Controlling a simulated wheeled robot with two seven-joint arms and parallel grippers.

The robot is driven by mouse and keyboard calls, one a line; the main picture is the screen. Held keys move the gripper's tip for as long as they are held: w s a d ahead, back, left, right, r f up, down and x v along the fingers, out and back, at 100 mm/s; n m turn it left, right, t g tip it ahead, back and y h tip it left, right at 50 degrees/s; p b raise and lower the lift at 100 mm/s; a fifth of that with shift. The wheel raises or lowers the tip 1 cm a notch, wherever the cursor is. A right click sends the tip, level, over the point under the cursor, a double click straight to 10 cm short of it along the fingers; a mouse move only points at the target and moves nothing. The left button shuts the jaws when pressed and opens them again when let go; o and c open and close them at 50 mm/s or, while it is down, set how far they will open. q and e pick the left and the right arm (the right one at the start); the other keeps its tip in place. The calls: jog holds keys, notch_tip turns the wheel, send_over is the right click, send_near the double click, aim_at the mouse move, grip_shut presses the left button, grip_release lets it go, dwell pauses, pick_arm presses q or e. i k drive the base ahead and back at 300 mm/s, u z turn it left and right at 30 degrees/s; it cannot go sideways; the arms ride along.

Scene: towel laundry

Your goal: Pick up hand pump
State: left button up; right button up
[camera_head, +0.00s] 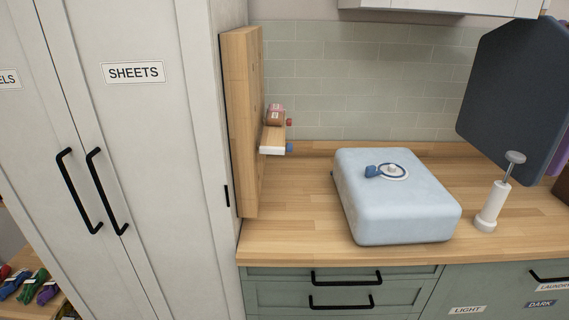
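The hand pump (494,204) stands upright on the wooden counter at the right. It has a white cylindrical body, a thin rod and a grey knob (515,157) on top. It stands to the right of a light blue padded block, with a gap between them. Neither of my grippers shows in the head view.
The light blue block (407,224) with a round valve and blue cap (371,171) lies on the wooden counter (290,227). A dark panel (511,95) stands behind the pump. A wooden board with a small shelf (272,149) stands left. Tall white cabinet doors (150,130) fill the left side.

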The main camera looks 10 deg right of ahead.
aim_at(485, 222)
jog(key=z, duration=1.6)
